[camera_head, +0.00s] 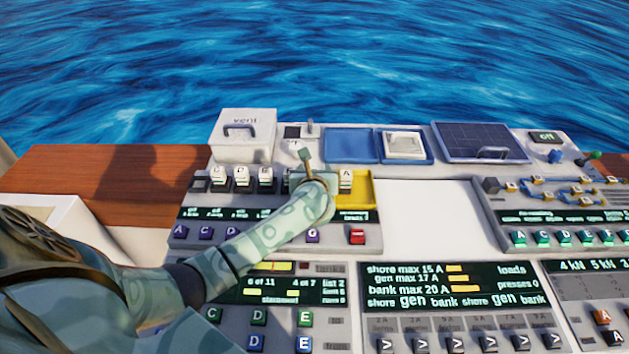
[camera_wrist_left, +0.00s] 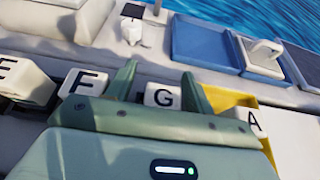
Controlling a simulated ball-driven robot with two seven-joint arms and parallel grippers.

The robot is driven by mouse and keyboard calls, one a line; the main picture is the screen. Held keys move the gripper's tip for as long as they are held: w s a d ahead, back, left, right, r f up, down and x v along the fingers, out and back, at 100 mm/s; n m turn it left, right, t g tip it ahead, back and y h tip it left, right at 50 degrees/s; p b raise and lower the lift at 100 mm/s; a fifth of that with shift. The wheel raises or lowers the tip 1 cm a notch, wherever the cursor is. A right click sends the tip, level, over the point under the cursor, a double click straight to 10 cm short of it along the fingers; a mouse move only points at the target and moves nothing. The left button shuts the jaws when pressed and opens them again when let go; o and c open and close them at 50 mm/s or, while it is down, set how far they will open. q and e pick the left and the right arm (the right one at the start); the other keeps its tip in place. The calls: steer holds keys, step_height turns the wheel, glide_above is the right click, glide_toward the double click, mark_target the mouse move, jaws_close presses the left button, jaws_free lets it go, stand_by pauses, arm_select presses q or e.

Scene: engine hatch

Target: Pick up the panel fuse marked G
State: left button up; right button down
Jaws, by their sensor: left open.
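The white panel fuse marked G (camera_wrist_left: 162,96) shows in the left wrist view between the two fingers of my left gripper (camera_wrist_left: 159,88). The gripper is open, with one finger on each side of the fuse; I cannot tell whether either touches it. In the head view my left gripper (camera_head: 308,162) covers the place of the G fuse, so the fuse is hidden there. The fuse marked F (camera_wrist_left: 84,82) is just left of the gripper, and the fuse marked A (camera_wrist_left: 254,122) is to its right. My right gripper is not in view.
Several more lettered fuses (camera_head: 242,174) stand in a row to the left. A yellow tray (camera_head: 360,192) is at the right of the row, by the A fuse. A white box (camera_head: 243,137) and blue trays (camera_head: 351,145) are behind. A blank white area (camera_head: 425,215) lies right.

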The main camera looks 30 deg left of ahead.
arm_select(q)
steer(key=c, duration=1.1)
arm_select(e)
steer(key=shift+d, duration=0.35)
